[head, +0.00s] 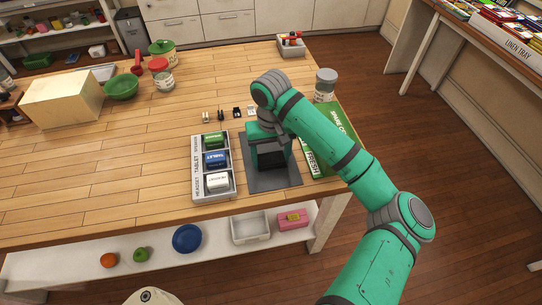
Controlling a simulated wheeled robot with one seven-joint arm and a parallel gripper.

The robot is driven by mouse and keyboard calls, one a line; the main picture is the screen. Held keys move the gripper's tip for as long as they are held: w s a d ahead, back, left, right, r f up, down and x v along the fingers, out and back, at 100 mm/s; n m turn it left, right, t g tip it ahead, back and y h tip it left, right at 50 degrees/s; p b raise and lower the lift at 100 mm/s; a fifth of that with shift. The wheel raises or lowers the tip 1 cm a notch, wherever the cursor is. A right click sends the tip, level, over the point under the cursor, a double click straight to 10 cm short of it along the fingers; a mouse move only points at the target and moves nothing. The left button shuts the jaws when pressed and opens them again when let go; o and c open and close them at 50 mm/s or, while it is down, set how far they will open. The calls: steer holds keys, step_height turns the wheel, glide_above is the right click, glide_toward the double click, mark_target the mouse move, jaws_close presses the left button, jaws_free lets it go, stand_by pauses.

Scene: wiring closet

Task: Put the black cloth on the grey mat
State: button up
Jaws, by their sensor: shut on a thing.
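The grey mat (286,180) lies on the wooden table near its front edge, right of a labelled tray. My gripper (268,150) points down over the mat, and my green wrist hides its fingers for the most part. It is shut on a dark piece that looks like the black cloth (272,162), seen just below the wrist. The cloth is over the mat; I cannot tell if it touches it.
The grey tray (197,178) holds green, blue and white items beside the mat. A green box (340,118) and a grey-lidded jar (326,84) stand close on the right. Several small clips (221,115) lie behind. The table's left middle is clear.

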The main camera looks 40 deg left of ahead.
steer(key=shift+f, duration=0.35)
stand_by(0.4)
steer(key=o, duration=1)
steer(key=o, duration=0.5)
steer(key=shift+o, duration=0.2)
steer(key=shift+w, duration=0.1)
